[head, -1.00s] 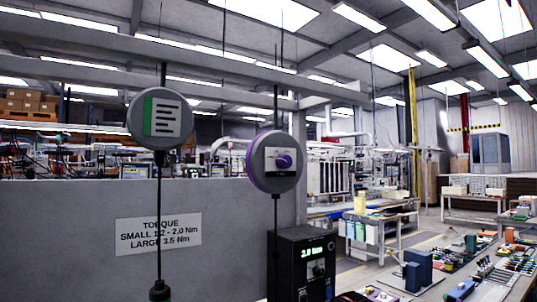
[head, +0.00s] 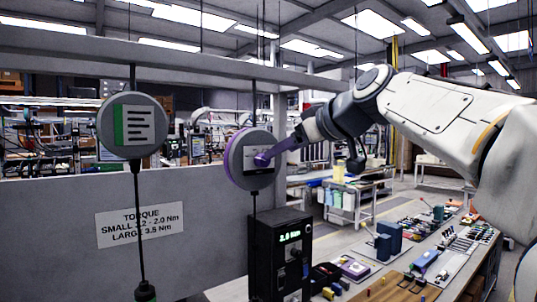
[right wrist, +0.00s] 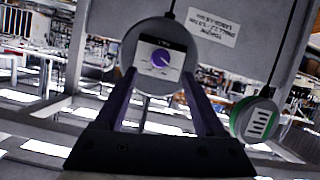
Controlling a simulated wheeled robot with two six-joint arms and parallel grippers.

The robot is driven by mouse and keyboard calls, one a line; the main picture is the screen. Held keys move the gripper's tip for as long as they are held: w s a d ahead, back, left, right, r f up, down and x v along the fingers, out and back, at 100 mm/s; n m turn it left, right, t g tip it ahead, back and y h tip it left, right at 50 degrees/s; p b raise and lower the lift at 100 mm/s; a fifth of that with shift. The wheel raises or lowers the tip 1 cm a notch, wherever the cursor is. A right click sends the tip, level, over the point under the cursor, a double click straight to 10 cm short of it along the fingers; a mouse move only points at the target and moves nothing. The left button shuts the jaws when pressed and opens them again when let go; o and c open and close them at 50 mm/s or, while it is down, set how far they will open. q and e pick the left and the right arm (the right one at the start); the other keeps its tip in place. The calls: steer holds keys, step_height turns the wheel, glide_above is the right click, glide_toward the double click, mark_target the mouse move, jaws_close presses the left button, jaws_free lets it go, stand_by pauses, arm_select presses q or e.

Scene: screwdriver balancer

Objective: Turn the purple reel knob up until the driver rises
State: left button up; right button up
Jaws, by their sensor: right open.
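The purple reel (head: 232,172) hangs at centre in the head view, a grey round body with a purple rim. Its purple knob (head: 262,159) sits on a dark-edged label plate on the face. My right gripper (head: 275,153) reaches in from the right, its purple fingers close to the knob. In the right wrist view, the knob (right wrist: 161,58) shows between and beyond the open fingers (right wrist: 159,80); I see no grip on it. The reel's cable runs straight down; the driver is out of view. My left gripper is not in view.
A grey reel with a green-striped label (head: 133,126) hangs to the left. A grey panel with a torque sign (head: 139,224) stands behind. A black controller box (head: 281,250) with a green display stands below the purple reel. A bench with tools (head: 400,270) is at right.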

mark_target(263, 160)
steer(key=p+x, duration=0.2)
steer(key=x, duration=0.5)
steer(key=shift+w+a+f, duration=0.1)
jaws_close()
